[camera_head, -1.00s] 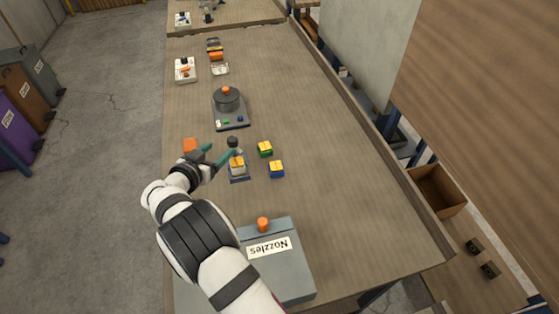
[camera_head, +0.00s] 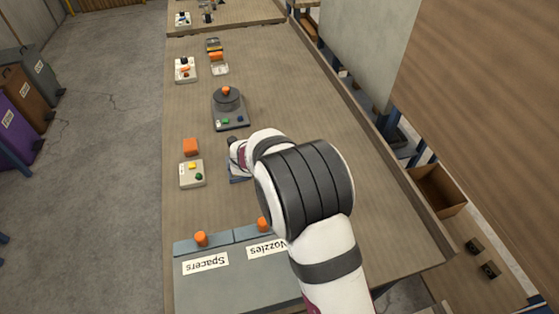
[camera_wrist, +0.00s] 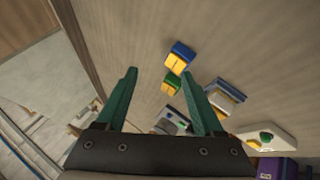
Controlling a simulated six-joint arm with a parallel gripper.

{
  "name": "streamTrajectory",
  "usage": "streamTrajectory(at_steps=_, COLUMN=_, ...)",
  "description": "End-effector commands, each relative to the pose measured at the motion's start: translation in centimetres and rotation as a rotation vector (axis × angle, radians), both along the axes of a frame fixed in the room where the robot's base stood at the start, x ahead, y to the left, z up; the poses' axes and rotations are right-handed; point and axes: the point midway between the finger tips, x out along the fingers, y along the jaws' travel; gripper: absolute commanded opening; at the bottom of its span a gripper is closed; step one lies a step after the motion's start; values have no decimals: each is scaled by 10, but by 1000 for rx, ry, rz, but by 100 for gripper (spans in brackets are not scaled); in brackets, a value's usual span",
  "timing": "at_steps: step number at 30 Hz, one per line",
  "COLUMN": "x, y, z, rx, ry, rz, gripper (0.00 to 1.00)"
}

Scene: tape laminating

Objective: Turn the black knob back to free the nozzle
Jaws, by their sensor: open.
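The fixture (camera_head: 236,179) is mostly covered by my arm in the head view; only a strip of its blue-grey base shows. The black knob (camera_head: 232,140) shows just above my arm's white end. In the wrist view the fixture (camera_wrist: 228,92) lies right of my right finger, with a yellow-topped piece on it. I cannot make out the knob there; the finger may hide it. My gripper (camera_wrist: 160,77) is open with nothing between its green fingers. It is hidden behind my arm in the head view.
A blue-and-yellow block (camera_wrist: 179,55) and a green-and-yellow block (camera_wrist: 171,84) lie near the fixture. A round pot device (camera_head: 228,104) stands behind it. A button panel (camera_head: 192,173) and orange block (camera_head: 191,147) are left. Spacers and Nozzles boxes (camera_head: 207,281) stand in front.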

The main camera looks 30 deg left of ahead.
Motion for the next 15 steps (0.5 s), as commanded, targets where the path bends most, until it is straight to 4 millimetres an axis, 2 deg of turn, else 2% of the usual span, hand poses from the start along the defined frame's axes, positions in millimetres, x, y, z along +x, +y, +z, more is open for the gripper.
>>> streamTrajectory(at_steps=4, x=4, y=-4, z=-2, rx=-25, ry=14, rz=59, gripper=69)
streamTrajectory(at_steps=12, x=3, y=-3, z=-3, rx=-26, ry=19, rz=67, gripper=69)
streamTrajectory(at_steps=14, x=-8, y=2, z=-10, rx=-1, ry=56, rz=81, gripper=69)
streamTrajectory(at_steps=15, x=-24, y=11, z=-18, rx=40, ry=107, rz=103, gripper=69)
